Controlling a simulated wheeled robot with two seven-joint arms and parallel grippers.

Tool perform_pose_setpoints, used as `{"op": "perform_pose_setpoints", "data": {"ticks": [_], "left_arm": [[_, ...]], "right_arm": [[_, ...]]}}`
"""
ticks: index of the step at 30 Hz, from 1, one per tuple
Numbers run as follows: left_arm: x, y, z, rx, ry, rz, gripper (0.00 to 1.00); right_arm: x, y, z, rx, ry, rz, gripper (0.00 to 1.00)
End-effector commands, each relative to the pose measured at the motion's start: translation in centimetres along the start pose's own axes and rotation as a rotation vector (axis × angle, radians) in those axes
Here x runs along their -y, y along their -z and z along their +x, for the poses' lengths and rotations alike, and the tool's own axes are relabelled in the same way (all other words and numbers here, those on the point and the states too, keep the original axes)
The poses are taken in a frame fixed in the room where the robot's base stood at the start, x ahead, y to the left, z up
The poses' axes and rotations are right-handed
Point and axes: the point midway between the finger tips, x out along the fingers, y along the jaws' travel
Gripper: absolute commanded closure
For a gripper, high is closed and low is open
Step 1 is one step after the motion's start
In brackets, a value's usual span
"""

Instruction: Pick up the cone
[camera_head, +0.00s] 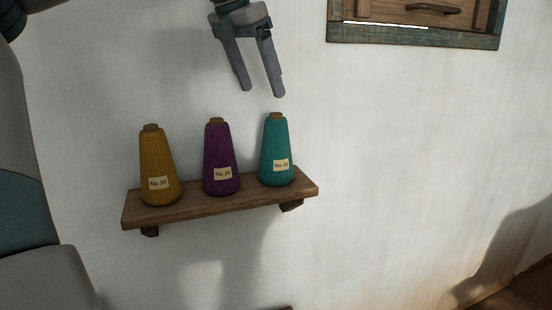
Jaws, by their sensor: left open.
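Three yarn cones stand upright in a row on a small wooden wall shelf (220,205). The yellow cone (157,165) is on the left, labelled No 30. The purple cone (219,157) is in the middle, and its label seems to read No 20. The teal cone (276,148) is on the right, with a label too small to read surely. Each has a brown tip. My left gripper (263,93) is open and empty, pointing down. In the picture its fingertips are just above the teal cone's tip, apart from it. My right gripper is not in view.
A wooden shutter or cabinet (415,38) with a dark handle is on the wall at the upper right. The pale wall (400,150) right of the shelf is bare. A brown surface (515,290) shows at the lower right corner.

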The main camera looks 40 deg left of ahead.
Motion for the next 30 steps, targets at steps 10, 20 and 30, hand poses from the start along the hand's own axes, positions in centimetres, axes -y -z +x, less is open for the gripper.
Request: {"op": "perform_pose_setpoints", "data": {"ticks": [10, 20, 30], "left_arm": [[0.0, 0.0, 3.9, -0.005, 0.003, 0.001, 0.26], [0.0, 0.0, 9.7, -0.005, 0.003, 0.001, 0.26], [-0.1, 0.0, 12.2, -0.001, 0.001, -0.001, 0.26]], "right_arm": [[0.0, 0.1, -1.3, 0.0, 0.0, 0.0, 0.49], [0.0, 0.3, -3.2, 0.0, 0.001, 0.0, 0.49], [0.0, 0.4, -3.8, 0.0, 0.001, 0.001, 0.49]]}}
